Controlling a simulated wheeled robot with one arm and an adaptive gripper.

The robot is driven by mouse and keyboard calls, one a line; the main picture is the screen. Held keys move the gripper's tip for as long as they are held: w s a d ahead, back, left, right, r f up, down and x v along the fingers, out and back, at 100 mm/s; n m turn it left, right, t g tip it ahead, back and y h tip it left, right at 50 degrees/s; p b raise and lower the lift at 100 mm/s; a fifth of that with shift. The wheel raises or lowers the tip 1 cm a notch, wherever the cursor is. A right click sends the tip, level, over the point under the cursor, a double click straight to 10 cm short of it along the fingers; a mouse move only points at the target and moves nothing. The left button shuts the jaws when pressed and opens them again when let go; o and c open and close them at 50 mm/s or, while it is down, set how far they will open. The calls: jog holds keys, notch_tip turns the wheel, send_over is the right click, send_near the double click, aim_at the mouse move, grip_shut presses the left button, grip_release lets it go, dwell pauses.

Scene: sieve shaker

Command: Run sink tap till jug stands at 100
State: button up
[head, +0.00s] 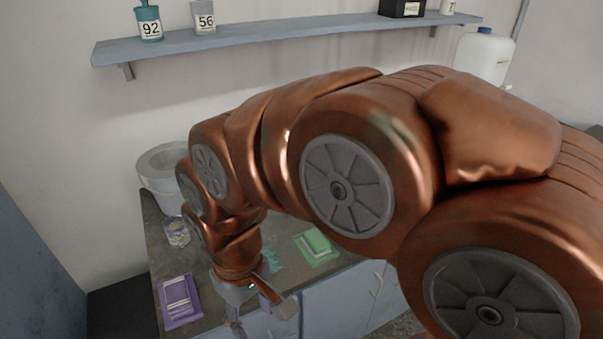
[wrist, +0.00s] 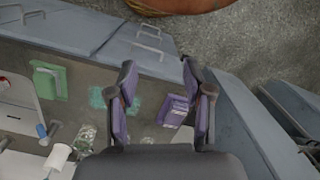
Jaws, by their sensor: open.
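My gripper (head: 263,318) hangs over the counter's front edge in the head view. In the wrist view my gripper (wrist: 158,72) is open, with nothing between its fingers. The pale sink basin (wrist: 18,118) is at the left of the wrist view. A grey tap-like fitting with a blue part (wrist: 42,130) stands beside it. A clear glass vessel (head: 177,232) stands on the counter at the left; it also shows in the wrist view (wrist: 87,136). I cannot tell whether it is the jug, and no level reads. My arm hides the sink in the head view.
A purple item (head: 179,302) and a green item (head: 317,246) lie on the counter (head: 205,312). A large white pot-like vessel (head: 160,165) stands at the back left. A white cylinder (wrist: 60,157) shows near the tap. Bottles stand on the wall shelf (head: 270,38).

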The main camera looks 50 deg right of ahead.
jog(key=w+d+m+t+y+b, duration=0.1)
jog(key=w+d+t+b, duration=0.1)
jog(key=w+d, duration=0.65)
jog(key=w+d+t+b, duration=0.15)
jog(key=w+d, duration=0.35)
jog(key=w, duration=0.7)
jog(key=w+d+f+m+t+h+b, duration=0.1)
jog(key=d+f+m, duration=0.15)
jog(key=d, duration=0.95)
jog(key=w+d+f+m+t+b, duration=0.1)
jog(key=d+f+t, duration=0.15)
jog(key=d, duration=0.95)
jog(key=shift+g, duration=0.5)
jog(key=shift+p+x, duration=0.85)
jog(key=shift+x, duration=3.25)
jog(key=shift+w+r, duration=0.1)
jog(key=shift+w, duration=0.1)
grip_shut()
